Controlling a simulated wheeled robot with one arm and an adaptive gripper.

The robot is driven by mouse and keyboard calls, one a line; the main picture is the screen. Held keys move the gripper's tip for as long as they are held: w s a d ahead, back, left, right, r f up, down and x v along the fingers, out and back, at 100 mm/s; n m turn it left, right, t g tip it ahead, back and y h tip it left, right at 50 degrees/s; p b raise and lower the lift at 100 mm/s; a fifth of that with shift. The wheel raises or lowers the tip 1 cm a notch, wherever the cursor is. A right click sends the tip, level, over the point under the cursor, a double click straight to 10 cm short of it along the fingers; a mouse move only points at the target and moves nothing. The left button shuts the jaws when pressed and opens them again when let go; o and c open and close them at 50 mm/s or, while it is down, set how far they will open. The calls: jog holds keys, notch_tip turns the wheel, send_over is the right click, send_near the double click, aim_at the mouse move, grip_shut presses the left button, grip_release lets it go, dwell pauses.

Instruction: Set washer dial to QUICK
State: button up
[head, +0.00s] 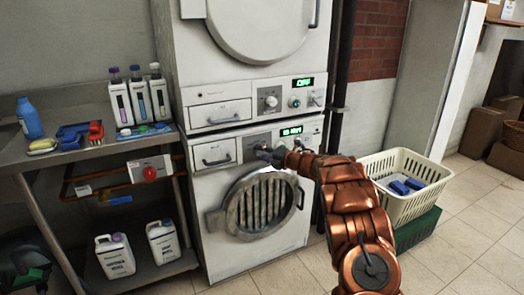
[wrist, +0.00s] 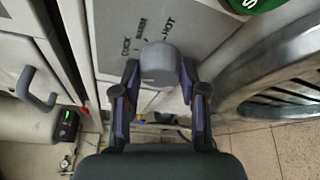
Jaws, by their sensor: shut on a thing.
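The lower machine of the stack, the washer (head: 262,205), has a round grilled door and a control panel with a green-lit display (head: 291,131), whose text I cannot read for certain. My gripper (head: 273,155) is at this panel. In the wrist view, a grey round dial (wrist: 160,64) sits between the two fingertips, and my gripper (wrist: 158,88) is shut on it. Printed labels beside the dial include QUICK (wrist: 126,46) and HOT (wrist: 168,24), with another blurred label between them. The dial's pointer mark is not visible.
A second machine (head: 255,85) with its own knobs and display is stacked above. A shelf table (head: 95,130) with bottles and brushes stands at left. A cream basket (head: 408,185) stands at right on a green crate (head: 418,228).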

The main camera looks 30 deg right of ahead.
jog(key=shift+f+m+t+y+p, duration=0.15)
jog(key=shift+m+t+p, duration=0.15)
jog(key=shift+m, duration=0.65)
jog(key=shift+m+t+y+p, duration=0.15)
jog(key=shift+m+t, duration=0.25)
jog(key=shift+m, duration=0.55)
jog(key=shift+d, duration=0.1)
jog(key=o, duration=1.1)
jog(key=shift+o, duration=0.2)
jog(key=v, duration=1.2)
